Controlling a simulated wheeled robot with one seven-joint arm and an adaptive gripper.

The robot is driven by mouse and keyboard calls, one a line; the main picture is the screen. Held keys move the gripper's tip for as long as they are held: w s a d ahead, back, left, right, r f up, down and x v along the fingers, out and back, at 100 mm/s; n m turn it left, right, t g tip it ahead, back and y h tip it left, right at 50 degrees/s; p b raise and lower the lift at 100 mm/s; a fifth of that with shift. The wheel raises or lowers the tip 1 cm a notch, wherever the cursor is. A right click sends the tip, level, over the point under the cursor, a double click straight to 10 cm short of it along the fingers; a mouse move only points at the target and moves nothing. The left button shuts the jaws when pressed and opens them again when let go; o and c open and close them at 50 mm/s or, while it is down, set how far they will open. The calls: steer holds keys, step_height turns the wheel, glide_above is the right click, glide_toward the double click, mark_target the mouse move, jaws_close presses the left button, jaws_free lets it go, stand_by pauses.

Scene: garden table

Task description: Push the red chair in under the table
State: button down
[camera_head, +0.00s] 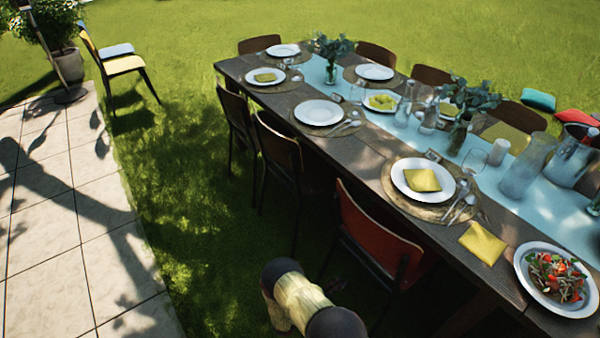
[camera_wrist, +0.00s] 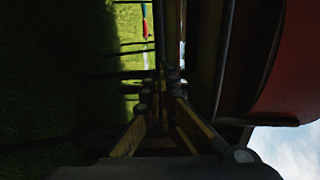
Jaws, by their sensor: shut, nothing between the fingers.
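The red chair (camera_head: 372,232) stands at the near long side of the table (camera_head: 385,185) in the head view. Its backrest is outside the table edge, with part of the red seat showing in shade between backrest and table. Its legs are mostly hidden in shadow. In the wrist view a large red curved panel of the chair (camera_wrist: 292,70) fills the right side, close to the camera. My gripper (camera_wrist: 163,88) is shut and empty in the wrist view, low beside the chair. I cannot tell whether it touches the chair. In the head view my arm reaches in from below, near the chair.
Dark chairs (camera_head: 279,155) stand left of the red chair along the same side. Plates, glasses and a salad plate (camera_head: 556,279) cover the tabletop. Paving (camera_head: 70,230) lies at left, with open grass (camera_head: 190,200) between it and the chairs.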

steer(key=s+d+f+m+g, duration=0.3)
steer(key=s+d+m+g, duration=0.2)
steer(key=s+m, duration=0.35)
steer(key=s+r+m+g, duration=0.4)
steer(key=r+m, duration=0.1)
steer(key=m, duration=0.1)
steer(key=s+a+r+m+g+y+p, duration=0.15)
steer(key=r+m+y, duration=0.4)
steer(key=r, duration=0.75)
steer(key=s+a+r+m+g+y+p, duration=0.1)
steer(key=s+a+r+m+g+y, duration=0.15)
steer(key=r+m, duration=0.8)
steer(key=s+a+r+m+g+y+p, duration=0.1)
steer(key=s+a+r+m+y, duration=0.35)
steer(key=r, duration=1.05)
steer(key=s+d+r+m+t+p, duration=0.1)
steer(key=s+d+r+m+t, duration=0.1)
steer(key=r, duration=0.7)
steer(key=s+d+r+m+t+y+p, duration=0.1)
steer(key=s+d+r+m+t, duration=0.1)
steer(key=r, duration=0.7)
steer(key=s+d+r+m+t+y+p, duration=0.1)
steer(key=s+d+r+m+t, duration=0.1)
steer(key=r, duration=0.7)
steer(key=d+m+t, duration=0.1)
steer(key=m+t, duration=0.1)
steer(key=t, duration=0.1)
steer(key=shift+s+r+p, duration=0.2)
steer(key=shift+p, duration=0.1)
